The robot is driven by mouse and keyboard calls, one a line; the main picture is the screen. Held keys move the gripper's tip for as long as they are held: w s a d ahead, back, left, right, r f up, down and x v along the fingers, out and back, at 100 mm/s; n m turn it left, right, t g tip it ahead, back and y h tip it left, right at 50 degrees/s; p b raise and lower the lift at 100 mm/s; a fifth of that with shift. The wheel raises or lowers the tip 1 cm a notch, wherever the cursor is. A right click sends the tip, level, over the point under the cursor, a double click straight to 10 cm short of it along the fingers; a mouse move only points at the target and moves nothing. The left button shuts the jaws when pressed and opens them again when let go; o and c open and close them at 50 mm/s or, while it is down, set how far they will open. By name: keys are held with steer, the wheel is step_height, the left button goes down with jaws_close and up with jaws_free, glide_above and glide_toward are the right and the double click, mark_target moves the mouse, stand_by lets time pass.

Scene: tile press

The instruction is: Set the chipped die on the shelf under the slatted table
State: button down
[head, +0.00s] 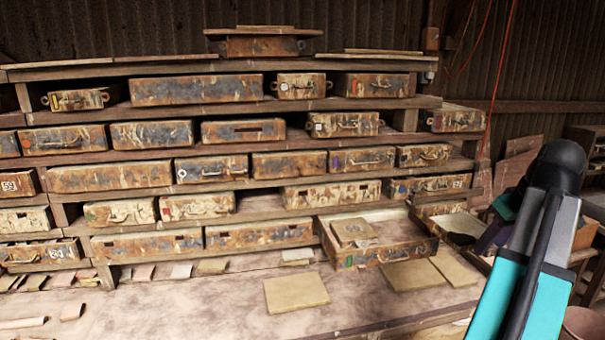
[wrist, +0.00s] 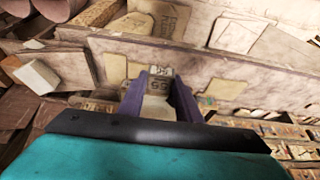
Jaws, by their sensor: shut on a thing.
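My gripper (wrist: 159,90) has two purple fingers in the wrist view and is shut on a small pale block (wrist: 157,84) with dark markings like digits. I take this block for the die, but no chip can be made out on it. In the head view my teal and black arm covers the right side, and purple parts of the gripper (head: 490,238) show just left of it. The block cannot be made out there. I cannot pick out the slatted table or its lower shelf for sure in either view.
A wooden rack (head: 225,150) holds several rusty metal boxes. One drawer-like box (head: 392,254) lies open on the bench (head: 215,307), with flat tiles around it. A flat slab (head: 297,291) lies on the bench. The bench's front left has free room. Clutter fills the right side.

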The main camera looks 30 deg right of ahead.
steer(key=w+a+f, duration=0.3)
steer(key=w+a, duration=0.3)
steer(key=w, duration=0.4)
steer(key=w+a+f+n, duration=0.1)
steer(key=w+a+f, duration=0.1)
steer(key=w+a, duration=0.55)
steer(key=w+a+f, duration=0.3)
steer(key=w+a, duration=0.2)
steer(key=w, duration=0.6)
steer(key=w+a+f+n, duration=0.15)
steer(key=w+a, duration=0.25)
steer(key=a, duration=0.7)
steer(key=w+a+f+y, duration=0.1)
steer(key=w+a+f, duration=0.3)
steer(key=a, duration=0.7)
steer(key=w+a+f+n, duration=0.15)
steer(key=w+a, duration=0.35)
steer(key=a, duration=0.6)
step_height(320, 180, down, 10)
steer(key=a+b, duration=0.1)
steer(key=b, duration=0.9)
steer(key=shift+w+f+m, duration=0.25)
steer(key=shift+m, duration=0.05)
steer(key=s, duration=0.3)
steer(key=shift+s, duration=0.35)
